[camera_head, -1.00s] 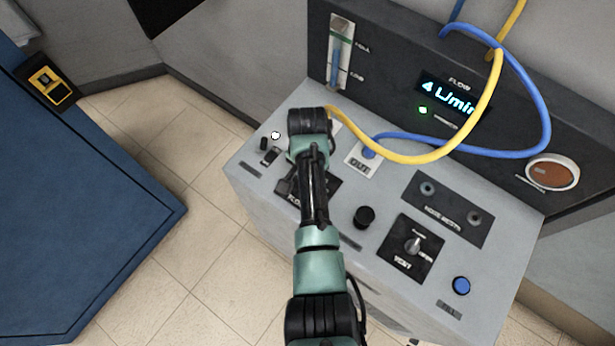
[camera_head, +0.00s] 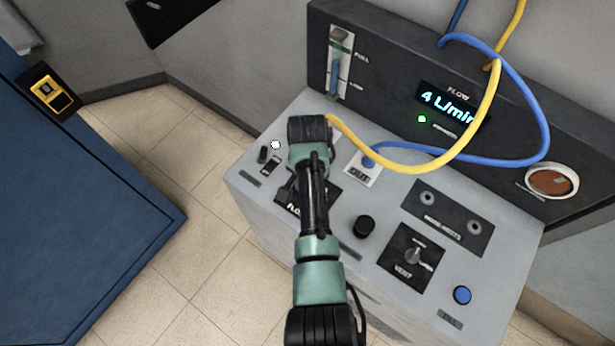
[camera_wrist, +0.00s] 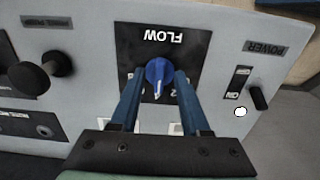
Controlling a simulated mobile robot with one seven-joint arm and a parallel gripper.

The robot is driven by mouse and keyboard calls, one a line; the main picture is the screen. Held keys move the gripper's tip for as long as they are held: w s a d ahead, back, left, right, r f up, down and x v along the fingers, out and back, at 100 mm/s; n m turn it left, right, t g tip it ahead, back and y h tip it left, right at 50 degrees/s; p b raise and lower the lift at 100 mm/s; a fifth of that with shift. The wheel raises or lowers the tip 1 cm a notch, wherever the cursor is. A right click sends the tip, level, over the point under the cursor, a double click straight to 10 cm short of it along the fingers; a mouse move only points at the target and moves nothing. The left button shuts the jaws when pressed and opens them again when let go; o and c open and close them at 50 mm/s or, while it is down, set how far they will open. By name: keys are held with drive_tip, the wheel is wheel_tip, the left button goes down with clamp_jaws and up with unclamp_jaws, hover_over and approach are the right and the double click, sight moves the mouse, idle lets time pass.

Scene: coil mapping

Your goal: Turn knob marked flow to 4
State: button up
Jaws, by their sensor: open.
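The blue flow knob (camera_wrist: 158,75) sits on a black plate marked FLOW (camera_wrist: 165,37) in the wrist view. Its white pointer line faces my gripper's base, toward the picture's bottom. My gripper (camera_wrist: 158,85) is open, with one blue finger on each side of the knob; I cannot tell whether they touch it. Most of the numerals are hidden by the fingers; a 2 shows beside the knob. In the head view my arm covers the knob, and only part of the flow plate (camera_head: 292,207) shows. The flow display (camera_head: 448,103) reads 4 L/min, with a lit green lamp (camera_head: 422,119) below it.
A black knob (camera_head: 364,226), a vent switch (camera_head: 412,256) and a blue button (camera_head: 462,295) stand right of my arm. A power switch (camera_wrist: 258,98) is near the knob. Yellow (camera_head: 420,161) and blue hoses (camera_head: 535,100) loop over the console's back.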

wheel_tip(320, 180, up, 13)
drive_tip(key=shift+f, duration=0.2)
idle(0.6)
